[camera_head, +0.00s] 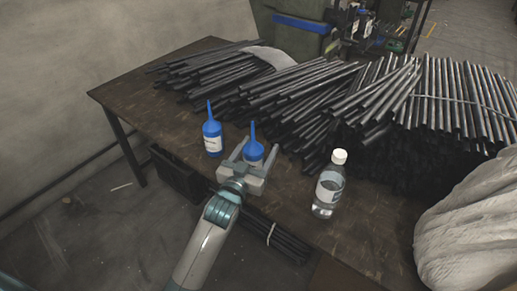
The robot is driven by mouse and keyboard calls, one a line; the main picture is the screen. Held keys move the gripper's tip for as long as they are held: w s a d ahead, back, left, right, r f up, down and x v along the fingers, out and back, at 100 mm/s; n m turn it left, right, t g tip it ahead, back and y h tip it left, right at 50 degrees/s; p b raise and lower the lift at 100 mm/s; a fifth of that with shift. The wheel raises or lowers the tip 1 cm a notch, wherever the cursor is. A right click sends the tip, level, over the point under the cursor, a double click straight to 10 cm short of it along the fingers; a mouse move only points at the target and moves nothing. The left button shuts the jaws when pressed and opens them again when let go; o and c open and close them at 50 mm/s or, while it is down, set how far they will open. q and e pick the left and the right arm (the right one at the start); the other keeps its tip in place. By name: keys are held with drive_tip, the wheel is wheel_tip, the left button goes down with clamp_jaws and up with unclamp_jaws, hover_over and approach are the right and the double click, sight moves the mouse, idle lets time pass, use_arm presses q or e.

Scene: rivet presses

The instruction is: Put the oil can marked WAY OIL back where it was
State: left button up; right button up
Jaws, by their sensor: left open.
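Two blue oil cans with pointed spouts stand upright on the brown table (366,225). The left oil can (212,138) has a white label, too small to read. The right oil can (254,150) stands between the fingers of my left gripper (250,154), which is open around it. The gripper body hides the can's lower part, and I cannot tell whether the fingers touch it. I cannot tell which can is marked WAY OIL. My right gripper is out of view.
A clear bottle (328,187) with a white cap stands right of my gripper. Piles of dark rods (330,95) cover the back of the table. A pale sack (470,225) fills the right edge. Bare table lies left of the cans.

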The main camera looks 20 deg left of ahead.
use_arm(q)
drive_tip(key=shift+s, duration=0.4)
drive_tip(key=s, duration=0.6)
drive_tip(key=s+a, duration=0.1)
drive_tip(key=s, duration=0.3)
drive_tip(key=shift+s+r, duration=0.1)
drive_tip(key=shift+s, duration=0.45)
